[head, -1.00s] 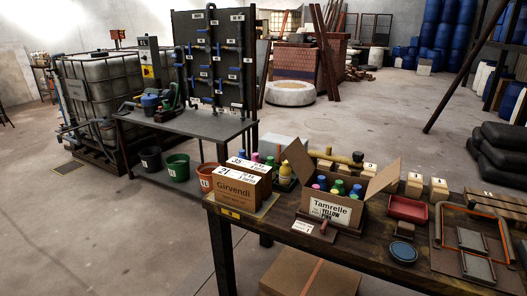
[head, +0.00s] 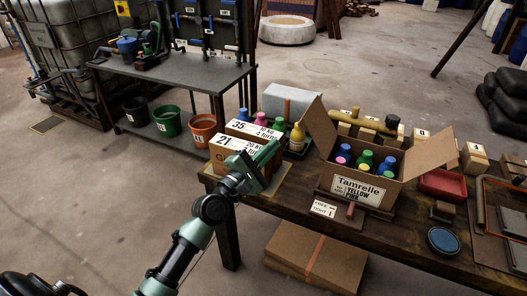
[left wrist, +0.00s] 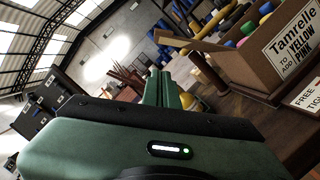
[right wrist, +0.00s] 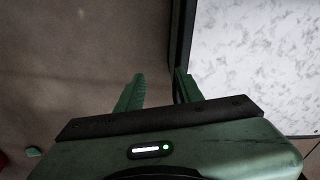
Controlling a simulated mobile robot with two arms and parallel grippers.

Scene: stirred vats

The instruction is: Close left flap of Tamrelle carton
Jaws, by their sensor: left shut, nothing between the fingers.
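The Tamrelle carton (head: 398,197) stands open on the dark wooden table, with several coloured bottles inside. Its left flap (head: 320,128) stands up, leaning outward. Its right flap (head: 429,148) is spread out to the right. My left gripper (head: 274,150) is shut and empty, over the Girvendi box and left of the carton, apart from the flap. In the left wrist view its fingers (left wrist: 160,78) are together, with the carton (left wrist: 245,72) at the right. My right gripper (right wrist: 157,78) is open and empty, and shows only in the right wrist view.
Boxes labelled 35 (head: 238,127) and 21 (head: 222,155) stand left of the carton, with a yellow bottle (head: 298,138) and others behind. A red tray (head: 443,184) and blue round dish (head: 443,240) lie right.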

